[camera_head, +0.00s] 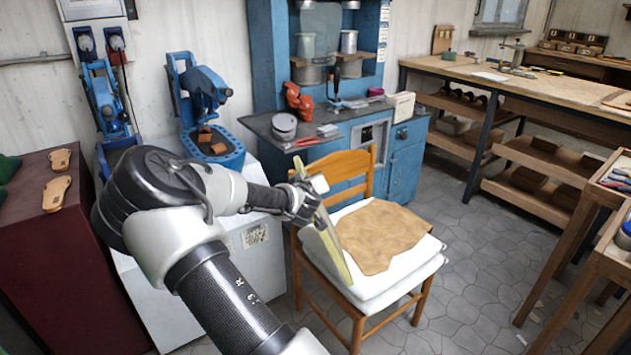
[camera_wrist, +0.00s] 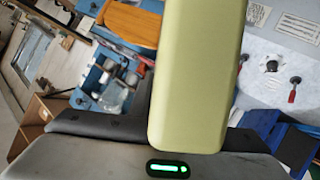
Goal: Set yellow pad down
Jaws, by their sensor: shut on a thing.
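The yellow pad (camera_head: 337,257) is a flat, pale yellow-green slab. My gripper (camera_head: 309,195) is shut on it and holds it steeply tilted, almost on edge, at the left side of the chair. In the wrist view the pad (camera_wrist: 198,75) fills the upper middle, in front of my gripper's body. The wooden chair (camera_head: 347,165) carries a white cushion (camera_head: 375,300) with a brown leather piece (camera_head: 380,235) on top. The pad's lower end overlaps the cushion's left edge in the head view; I cannot tell if they touch. The fingertips are partly hidden.
A blue cabinet with a dark worktop (camera_head: 265,128) stands behind the chair. A white stand with a blue machine (camera_head: 215,150) is behind my arm. A dark red cabinet (camera_head: 50,255) with sandal soles is at left. Workbenches (camera_head: 500,78) line the right. Grey floor (camera_head: 455,290) is clear right of the chair.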

